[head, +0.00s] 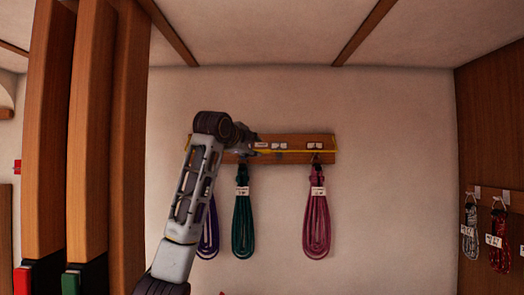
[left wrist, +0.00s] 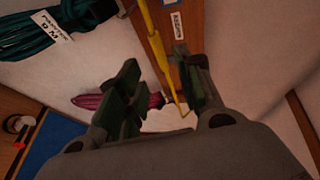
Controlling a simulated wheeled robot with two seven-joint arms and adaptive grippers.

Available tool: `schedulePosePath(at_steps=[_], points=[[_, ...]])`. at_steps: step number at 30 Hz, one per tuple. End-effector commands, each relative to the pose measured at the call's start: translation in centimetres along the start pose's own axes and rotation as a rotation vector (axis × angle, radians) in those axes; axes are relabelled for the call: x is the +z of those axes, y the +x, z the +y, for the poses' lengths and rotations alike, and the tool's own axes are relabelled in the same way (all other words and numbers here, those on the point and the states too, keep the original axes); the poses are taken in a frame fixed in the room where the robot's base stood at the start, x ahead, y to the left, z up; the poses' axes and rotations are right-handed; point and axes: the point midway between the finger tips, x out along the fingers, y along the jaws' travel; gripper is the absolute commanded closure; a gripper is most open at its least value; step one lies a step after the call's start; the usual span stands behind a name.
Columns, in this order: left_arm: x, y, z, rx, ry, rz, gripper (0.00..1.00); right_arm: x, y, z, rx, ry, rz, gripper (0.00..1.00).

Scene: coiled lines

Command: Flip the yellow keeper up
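The yellow keeper (head: 290,151) is a thin bar lying across the front of the wooden board (head: 326,143) on the far wall. My left gripper (head: 256,138) is at the left part of this board, reaching in from the left. In the left wrist view the keeper (left wrist: 159,52) runs between the two fingers of the left gripper (left wrist: 156,62), closer to the right-hand finger, and ends in a small bend. The fingers stand apart, with a gap beside the bar; whether one touches it I cannot tell. My right gripper is out of view.
Purple (head: 208,232), teal (head: 243,215) and magenta (head: 316,220) coiled lines hang under the board, the purple one partly behind my arm. Tall wooden posts (head: 92,130) stand at left. More coils (head: 499,240) hang on the right wall. The wall between is bare.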

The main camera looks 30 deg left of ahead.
Motion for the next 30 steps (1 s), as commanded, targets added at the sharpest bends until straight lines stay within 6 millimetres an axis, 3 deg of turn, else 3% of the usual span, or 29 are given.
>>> schedulePosePath(at_steps=[18, 30], points=[[0.0, 7.5, -0.2, 0.001, 0.0, 0.0, 0.65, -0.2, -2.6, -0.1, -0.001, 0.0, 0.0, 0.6], [0.0, 8.6, 0.0, 0.0, 0.0, 0.0, 0.65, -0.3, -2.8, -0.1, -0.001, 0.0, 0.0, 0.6]])
